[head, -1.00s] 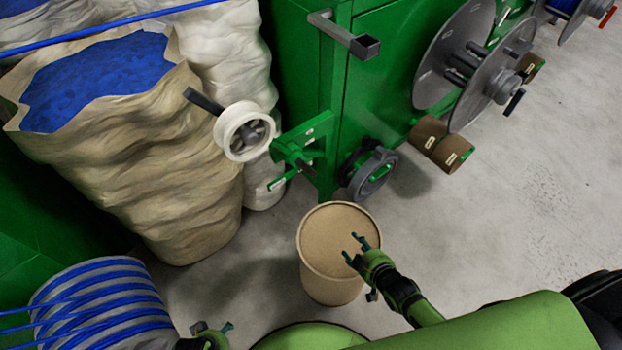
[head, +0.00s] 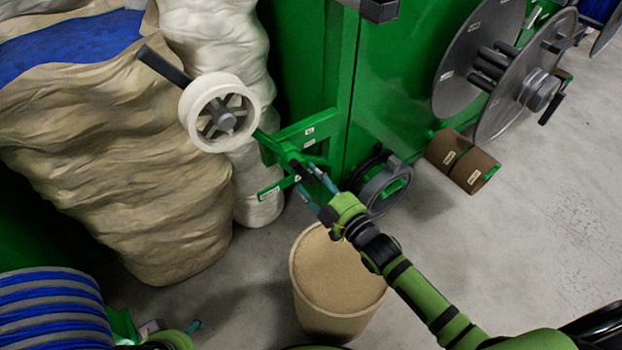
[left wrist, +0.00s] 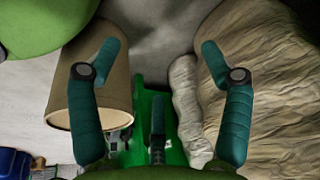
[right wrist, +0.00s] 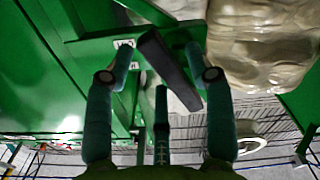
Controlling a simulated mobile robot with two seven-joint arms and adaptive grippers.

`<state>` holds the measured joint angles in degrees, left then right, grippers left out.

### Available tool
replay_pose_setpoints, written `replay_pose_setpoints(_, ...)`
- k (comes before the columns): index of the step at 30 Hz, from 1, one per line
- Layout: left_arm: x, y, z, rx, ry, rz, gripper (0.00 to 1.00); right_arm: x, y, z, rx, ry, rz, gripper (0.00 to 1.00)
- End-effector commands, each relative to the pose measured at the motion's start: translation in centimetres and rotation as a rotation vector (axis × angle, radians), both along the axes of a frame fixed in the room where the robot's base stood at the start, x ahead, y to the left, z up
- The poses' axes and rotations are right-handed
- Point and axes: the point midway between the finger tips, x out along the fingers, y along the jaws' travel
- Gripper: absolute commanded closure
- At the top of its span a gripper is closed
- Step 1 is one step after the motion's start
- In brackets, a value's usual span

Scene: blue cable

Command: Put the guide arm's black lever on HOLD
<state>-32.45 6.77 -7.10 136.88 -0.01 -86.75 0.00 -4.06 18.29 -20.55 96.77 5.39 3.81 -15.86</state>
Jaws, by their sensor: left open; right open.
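The green guide arm (head: 300,135) sticks out from the green machine and carries a white wheel (head: 218,112). Its black lever (right wrist: 172,70) lies slanted between the fingers of my open right gripper (right wrist: 160,55) in the right wrist view; whether a finger touches it I cannot tell. In the head view my right gripper (head: 304,178) is at the bracket and partly hides the lever. Small white labels (right wrist: 124,43) sit beside the lever, too small to read. My left gripper (left wrist: 160,50) is open and empty, low by the drum, far from the lever.
A tan cardboard drum (head: 335,280) stands below my right gripper. A large beige sack (head: 150,190) with blue contents is at left. A blue cable coil (head: 50,310) is at lower left. A dark grey ring (head: 385,185) is at the machine's foot.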

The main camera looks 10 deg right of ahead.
Motion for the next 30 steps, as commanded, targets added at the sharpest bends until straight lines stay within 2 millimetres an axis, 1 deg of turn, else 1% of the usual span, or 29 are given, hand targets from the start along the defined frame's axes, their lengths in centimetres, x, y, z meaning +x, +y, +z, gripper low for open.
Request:
replay_pose_setpoints(1,-0.1,0.0,0.2,0.000,-0.004,0.000,0.21,0.6,0.3,-0.1,0.000,-0.001,0.000,0.46)
replay_pose_setpoints(5,-0.3,0.1,0.9,-0.001,-0.007,0.001,0.21,1.4,0.6,-0.1,0.001,0.000,0.000,0.46)
replay_pose_setpoints(13,-0.3,0.1,1.1,0.000,-0.007,0.001,0.21,1.6,0.7,-0.1,0.000,0.002,0.000,0.46)
replay_pose_setpoints(14,-0.3,0.1,1.1,0.000,-0.007,0.001,0.21,1.6,0.7,-0.1,0.000,0.002,0.000,0.50)
replay_pose_setpoints(15,-0.3,0.1,1.1,0.000,-0.007,0.001,0.21,1.6,0.7,-0.1,0.000,0.002,0.000,0.66)
replay_pose_setpoints(17,-0.3,0.1,1.1,-0.001,-0.008,0.001,0.21,1.6,0.7,-0.1,0.000,0.002,0.000,0.90)
replay_pose_setpoints(18,-0.3,0.1,1.1,0.000,-0.008,0.001,0.21,1.6,0.7,-0.1,0.000,0.002,0.000,1.00)
replay_pose_setpoints(30,-0.2,0.1,1.1,-0.001,-0.010,0.001,0.21,1.5,0.8,-0.1,0.034,0.018,-0.001,1.00)
